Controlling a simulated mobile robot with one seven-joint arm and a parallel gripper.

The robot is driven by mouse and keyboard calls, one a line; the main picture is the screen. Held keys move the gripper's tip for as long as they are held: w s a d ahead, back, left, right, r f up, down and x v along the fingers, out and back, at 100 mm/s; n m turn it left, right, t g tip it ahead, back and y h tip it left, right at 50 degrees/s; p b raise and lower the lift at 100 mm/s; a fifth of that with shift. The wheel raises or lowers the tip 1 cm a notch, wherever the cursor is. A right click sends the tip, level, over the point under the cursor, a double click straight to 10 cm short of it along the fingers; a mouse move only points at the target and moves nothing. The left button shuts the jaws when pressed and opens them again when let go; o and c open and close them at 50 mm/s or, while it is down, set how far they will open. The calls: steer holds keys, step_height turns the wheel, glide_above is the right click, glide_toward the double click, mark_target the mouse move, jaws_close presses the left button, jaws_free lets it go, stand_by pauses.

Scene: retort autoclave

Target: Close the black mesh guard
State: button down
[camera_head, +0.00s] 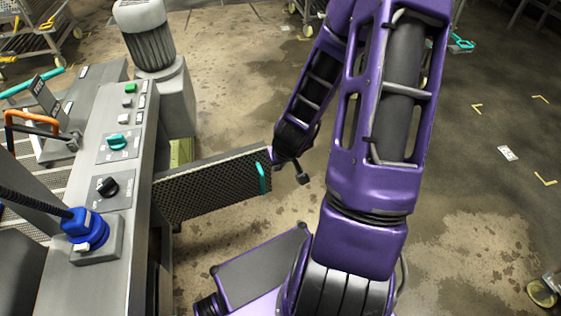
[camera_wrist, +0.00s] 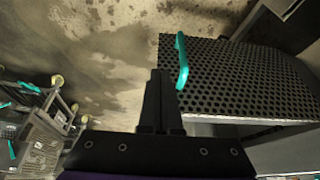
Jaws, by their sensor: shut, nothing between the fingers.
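The black mesh guard (camera_head: 208,190) stands swung out from the grey console's side in the head view, its free edge toward my arm. Its teal handle (camera_head: 262,178) sits upright at that free edge. In the wrist view the mesh guard (camera_wrist: 245,80) fills the right side, with the teal handle (camera_wrist: 182,60) at its near left edge. My gripper (camera_wrist: 160,74) is shut and empty, its fingers just left of the handle; I cannot tell whether they touch it. In the head view my wrist is by the guard's free edge, and the fingers are hard to make out.
Wire carts (camera_wrist: 42,120) show at left in the wrist view. The floor right of the guard is open.

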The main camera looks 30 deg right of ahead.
steer(key=shift+w+d+f, duration=0.1)
steer(key=shift+w+f, duration=0.25)
steer(key=shift+w, duration=0.45)
steer(key=shift+w+d+f, duration=0.1)
steer(key=shift+w+f, duration=0.2)
steer(key=shift+w, duration=0.5)
steer(key=shift+w+d+f, duration=0.1)
steer(key=shift+w+f, duration=0.25)
steer(key=shift+w, duration=0.45)
steer(key=shift+w, duration=0.1)
